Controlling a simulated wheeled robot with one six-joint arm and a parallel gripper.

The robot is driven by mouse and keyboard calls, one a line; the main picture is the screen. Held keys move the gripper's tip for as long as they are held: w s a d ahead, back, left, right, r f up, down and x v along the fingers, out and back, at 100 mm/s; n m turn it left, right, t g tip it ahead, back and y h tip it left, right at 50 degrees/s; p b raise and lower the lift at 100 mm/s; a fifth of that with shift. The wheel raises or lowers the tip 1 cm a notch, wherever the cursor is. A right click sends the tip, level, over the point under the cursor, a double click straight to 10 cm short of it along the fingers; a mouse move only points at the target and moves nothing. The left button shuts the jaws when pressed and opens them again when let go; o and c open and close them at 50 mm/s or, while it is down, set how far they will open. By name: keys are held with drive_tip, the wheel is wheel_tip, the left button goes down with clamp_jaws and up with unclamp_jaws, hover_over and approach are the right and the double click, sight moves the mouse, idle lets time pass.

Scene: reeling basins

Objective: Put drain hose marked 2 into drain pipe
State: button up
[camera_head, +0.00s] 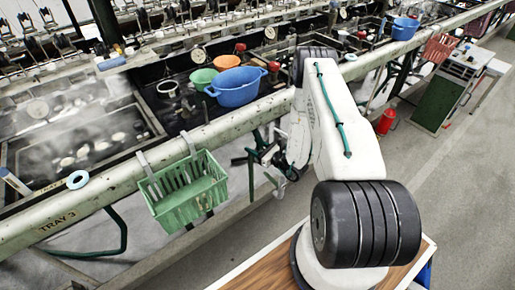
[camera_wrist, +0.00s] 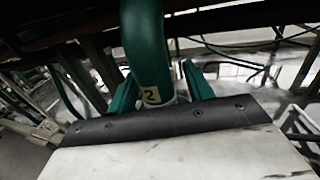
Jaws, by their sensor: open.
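In the wrist view, a thick green drain hose with a pale label reading 2 (camera_wrist: 150,70) comes down from the top. It passes between the two green fingers of my gripper (camera_wrist: 158,78), which stand apart on either side of it. The fingers are open, and I cannot tell whether either touches the hose. In the head view my arm reaches down beyond the long rail, and its wrist hides much of the gripper area. I cannot make out the drain pipe clearly in either view.
A green basket (camera_head: 188,192) hangs on the rail marked TRAY 3 (camera_head: 110,195). Another green hose (camera_head: 122,235) loops below the rail at left. Blue (camera_head: 237,88), green and orange bowls stand among the basins. A red extinguisher (camera_head: 386,122) stands on the floor at right.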

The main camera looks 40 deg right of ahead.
sight(256, 138)
clamp_jaws()
drive_tip(key=c, duration=0.7)
unclamp_jaws()
drive_tip(key=shift+c, duration=1.3)
drive_tip(key=shift+r, duration=2.4)
drive_tip(key=shift+d, duration=0.1)
drive_tip(key=d, duration=0.6)
drive_tip(key=shift+d, duration=0.25)
drive_tip(key=shift+w, duration=0.1)
drive_tip(key=shift+f, duration=2.5)
